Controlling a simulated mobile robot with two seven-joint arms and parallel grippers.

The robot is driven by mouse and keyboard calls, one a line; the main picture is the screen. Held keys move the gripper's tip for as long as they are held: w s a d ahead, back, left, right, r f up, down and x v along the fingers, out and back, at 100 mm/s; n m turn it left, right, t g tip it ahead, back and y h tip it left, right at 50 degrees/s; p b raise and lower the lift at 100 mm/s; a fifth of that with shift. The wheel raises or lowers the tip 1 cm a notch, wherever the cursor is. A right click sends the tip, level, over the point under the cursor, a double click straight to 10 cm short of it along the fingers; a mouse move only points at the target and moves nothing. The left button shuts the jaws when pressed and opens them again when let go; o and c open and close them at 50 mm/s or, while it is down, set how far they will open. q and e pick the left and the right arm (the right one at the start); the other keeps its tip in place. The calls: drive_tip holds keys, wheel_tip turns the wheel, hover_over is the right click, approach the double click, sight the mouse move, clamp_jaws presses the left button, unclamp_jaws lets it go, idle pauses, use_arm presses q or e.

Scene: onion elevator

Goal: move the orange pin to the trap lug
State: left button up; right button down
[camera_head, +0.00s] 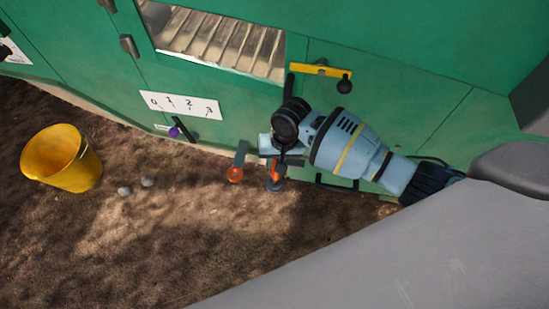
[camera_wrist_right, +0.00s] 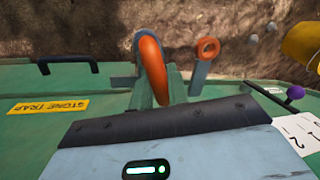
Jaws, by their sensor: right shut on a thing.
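The orange pin (camera_head: 275,172) is at the tip of my right gripper (camera_head: 279,158), low in front of the green machine. In the right wrist view the pin (camera_wrist_right: 152,68) shows as a thick orange loop close to the camera, with a grey ring-like part just behind it. My right gripper is shut on the pin. Its fingertips are mostly hidden. A grey lug with an orange eye (camera_head: 235,174) sticks out just left of the pin; it also shows in the right wrist view (camera_wrist_right: 207,48), apart from the pin. I cannot tell whether the pin sits in anything. My left gripper is not in view.
A yellow STONE TRAP label (camera_wrist_right: 47,107) and a black handle (camera_wrist_right: 68,65) are on the green panel. A purple-knobbed lever (camera_head: 175,132) is below a 0-to-3 scale (camera_head: 181,104). A yellow bucket (camera_head: 62,158) and two stones (camera_head: 147,181) are on bare ground at left.

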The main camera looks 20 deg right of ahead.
drive_tip(key=shift+f, duration=0.9)
drive_tip(key=shift+f+b, duration=0.45)
drive_tip(key=shift+f, duration=0.3)
drive_tip(key=c, duration=1.3)
unclamp_jaws()
drive_tip(key=r+p, duration=0.1)
drive_tip(key=r, duration=0.1)
drive_tip(key=r+p, duration=0.1)
drive_tip(key=r, duration=0.1)
drive_tip(key=d+r+p, duration=0.1)
drive_tip(key=r, duration=0.1)
drive_tip(key=shift+s+r, duration=0.1)
drive_tip(key=shift+s, duration=0.05)
drive_tip(key=shift+d+r, duration=0.15)
drive_tip(key=shift+r, duration=0.5)
drive_tip(key=shift+s+r, duration=0.1)
